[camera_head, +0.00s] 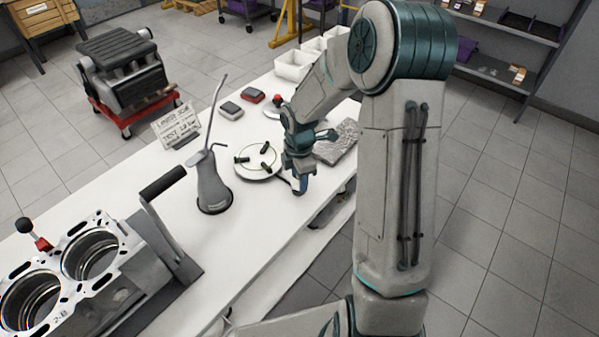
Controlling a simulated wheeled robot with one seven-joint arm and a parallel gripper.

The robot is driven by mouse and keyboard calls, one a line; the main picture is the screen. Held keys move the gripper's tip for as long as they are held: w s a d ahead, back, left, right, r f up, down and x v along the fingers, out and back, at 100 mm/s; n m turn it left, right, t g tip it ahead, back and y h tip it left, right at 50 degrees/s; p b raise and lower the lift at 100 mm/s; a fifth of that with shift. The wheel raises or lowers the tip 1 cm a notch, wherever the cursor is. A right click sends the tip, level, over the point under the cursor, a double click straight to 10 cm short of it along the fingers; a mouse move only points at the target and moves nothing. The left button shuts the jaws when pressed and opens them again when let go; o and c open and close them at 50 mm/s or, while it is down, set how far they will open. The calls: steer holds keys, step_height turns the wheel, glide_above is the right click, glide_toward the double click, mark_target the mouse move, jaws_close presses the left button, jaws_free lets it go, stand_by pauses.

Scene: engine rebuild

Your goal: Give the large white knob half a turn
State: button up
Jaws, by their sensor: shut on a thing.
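A round white disc (245,168) with a green ring and three black posts lies on the white bench. It is the closest match in view to the large white knob, but I cannot tell for sure that it is the knob. My gripper (300,187) points down at the right side of the disc, near the front edge of the bench. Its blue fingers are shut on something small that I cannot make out. A thin dark piece shows between the disc and the fingertips. My wrist and arm hide what lies behind them.
A grey oil can (211,185) with a tall spout stands left of the disc. The engine block (100,272) and a black-handled bracket (163,183) are at the front left. A rough grey slab (338,146), white bins (293,66) and a red-topped piece (277,101) lie beyond.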

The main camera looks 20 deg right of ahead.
steer(key=shift+w+r+n+p, duration=0.1)
steer(key=shift+n+p, duration=0.55)
steer(key=shift+n, duration=0.55)
steer(key=o, duration=1)
step_height(320, 180, up, 14)
steer(key=shift+f, duration=0.15)
